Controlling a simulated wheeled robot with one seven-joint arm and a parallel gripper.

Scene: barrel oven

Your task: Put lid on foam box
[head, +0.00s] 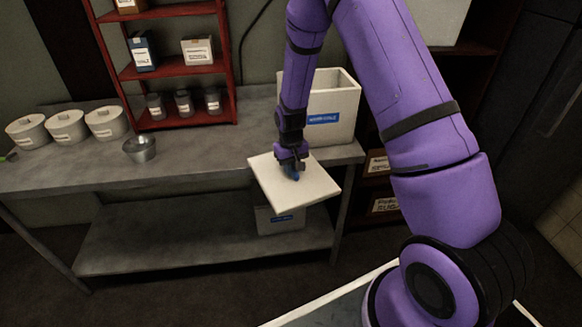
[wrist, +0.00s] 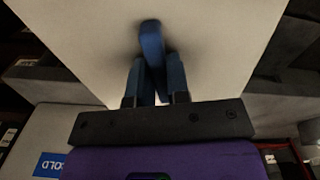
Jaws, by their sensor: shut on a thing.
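The white square lid (head: 285,184) hangs in the air, slightly tilted, in front of the metal table's front edge. My gripper (head: 291,170) is above it and shut on its blue handle, which also shows in the wrist view (wrist: 151,45) between the fingers (wrist: 153,82). The lid fills much of the wrist view (wrist: 215,45). The white foam box (head: 335,102) with a blue label stands open-topped at the right end of the table, behind the lid. My arm hides part of its left side. A corner with the blue label shows at the wrist view's lower left (wrist: 48,163).
On the metal table (head: 195,172) stand several white lidded tubs (head: 66,126) and a metal bowl (head: 139,148) at left. A red shelf rack (head: 175,70) holds boxes and jars. The table's middle is clear.

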